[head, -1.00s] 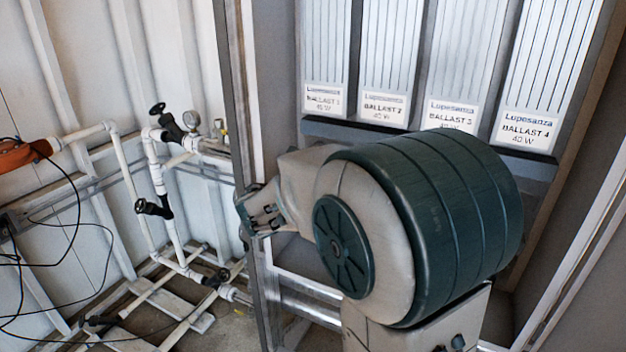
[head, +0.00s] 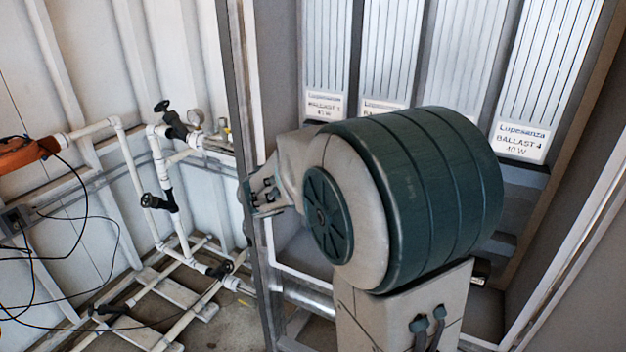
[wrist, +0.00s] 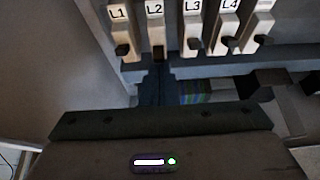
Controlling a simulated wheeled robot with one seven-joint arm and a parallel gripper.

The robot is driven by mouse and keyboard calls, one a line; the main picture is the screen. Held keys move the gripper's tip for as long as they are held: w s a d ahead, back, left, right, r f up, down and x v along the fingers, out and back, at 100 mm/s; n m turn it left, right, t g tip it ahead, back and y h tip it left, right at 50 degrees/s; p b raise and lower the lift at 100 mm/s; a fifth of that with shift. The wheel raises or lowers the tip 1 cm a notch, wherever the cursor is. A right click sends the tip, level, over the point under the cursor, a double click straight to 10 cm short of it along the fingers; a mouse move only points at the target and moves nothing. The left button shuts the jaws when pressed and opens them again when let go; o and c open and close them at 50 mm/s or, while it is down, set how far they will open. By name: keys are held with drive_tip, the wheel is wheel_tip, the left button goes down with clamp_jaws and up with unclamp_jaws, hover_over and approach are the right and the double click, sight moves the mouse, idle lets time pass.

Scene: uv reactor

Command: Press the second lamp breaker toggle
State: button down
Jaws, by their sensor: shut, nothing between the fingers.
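In the wrist view the second lamp breaker, labelled L2 (wrist: 154,22), is a pale block with a dark toggle (wrist: 158,52) at its lower end. It stands in a row between the breaker L1 (wrist: 119,25) and the breaker L3 (wrist: 192,25). My gripper (wrist: 158,72) is shut and empty, its dark fingers pointing up the picture at L2. The fingertips are just below the L2 toggle; I cannot tell whether they touch it. In the head view my arm hides the breakers and the gripper.
The breaker L4 (wrist: 229,24) and another breaker (wrist: 257,26) stand further right, close together. A dark ledge (wrist: 215,66) runs below the row. Ballast panels, such as ballast 4 (head: 522,142), line the cabinet's back. White piping (head: 160,180) stands left of the cabinet.

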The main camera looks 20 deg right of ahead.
drive_tip(key=shift+r+y+p, duration=0.3)
drive_tip(key=shift+r+p, duration=0.1)
drive_tip(key=shift+p, duration=0.5)
drive_tip(key=shift+f, duration=0.1)
drive_tip(key=shift+r+p, duration=0.5)
drive_tip(key=shift+r, duration=0.35)
drive_tip(key=shift+w+r, duration=0.1)
